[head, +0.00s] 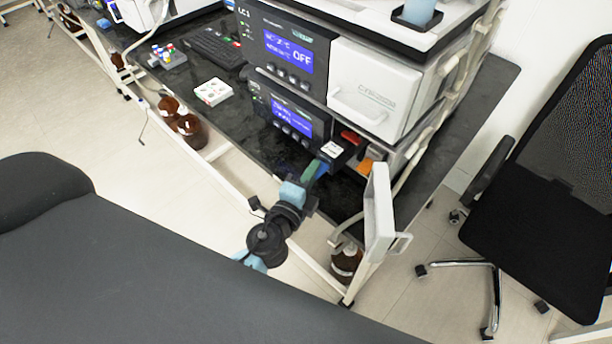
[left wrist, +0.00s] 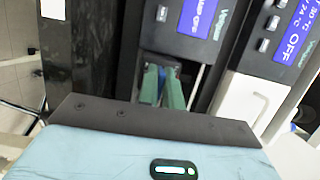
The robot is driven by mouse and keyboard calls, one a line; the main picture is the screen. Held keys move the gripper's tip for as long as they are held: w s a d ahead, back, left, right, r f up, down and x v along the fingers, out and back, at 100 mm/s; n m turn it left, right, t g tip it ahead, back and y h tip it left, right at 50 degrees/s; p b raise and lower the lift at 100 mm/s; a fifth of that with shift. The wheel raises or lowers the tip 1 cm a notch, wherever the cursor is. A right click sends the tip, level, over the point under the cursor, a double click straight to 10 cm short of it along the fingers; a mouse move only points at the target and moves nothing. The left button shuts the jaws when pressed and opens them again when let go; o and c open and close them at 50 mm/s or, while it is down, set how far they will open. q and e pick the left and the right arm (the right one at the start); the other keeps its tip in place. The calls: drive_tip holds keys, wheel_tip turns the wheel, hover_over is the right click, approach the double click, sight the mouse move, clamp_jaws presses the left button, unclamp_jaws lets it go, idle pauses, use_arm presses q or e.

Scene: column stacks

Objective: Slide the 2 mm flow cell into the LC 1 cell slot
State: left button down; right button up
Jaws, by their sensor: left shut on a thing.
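In the head view my left gripper (head: 318,168) reaches to the open front of the lower LC 1 module (head: 292,112). Its green and blue fingers are shut on a small dark block with a white labelled top, which looks like the flow cell (head: 332,149). The cell is at the mouth of the open bay, beside red and orange parts (head: 366,166). The slot itself is hidden, and I cannot tell whether the cell is inside it. In the left wrist view the fingers (left wrist: 162,86) point into the bay; the cell is not clear there. My right gripper is not in view.
A white door (head: 380,213) stands open just right of my left arm. A closed white-fronted unit (head: 372,90) is above the bay. A white rack (head: 213,91), keyboard (head: 215,48) and vial tray (head: 168,56) are on the dark bench. Brown bottles (head: 188,128) stand below.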

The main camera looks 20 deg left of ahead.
sight(323, 164)
use_arm(q)
drive_tip(key=shift+w+d, duration=0.3)
drive_tip(key=shift+w, duration=0.5)
drive_tip(key=shift+w+d, duration=0.3)
drive_tip(key=shift+w, duration=0.5)
drive_tip(key=shift+f, duration=0.15)
drive_tip(key=c, duration=1.5)
unclamp_jaws()
drive_tip(key=s+b, duration=0.1)
drive_tip(key=s, duration=0.6)
drive_tip(key=shift+s+a, duration=0.25)
drive_tip(key=shift+s, duration=0.15)
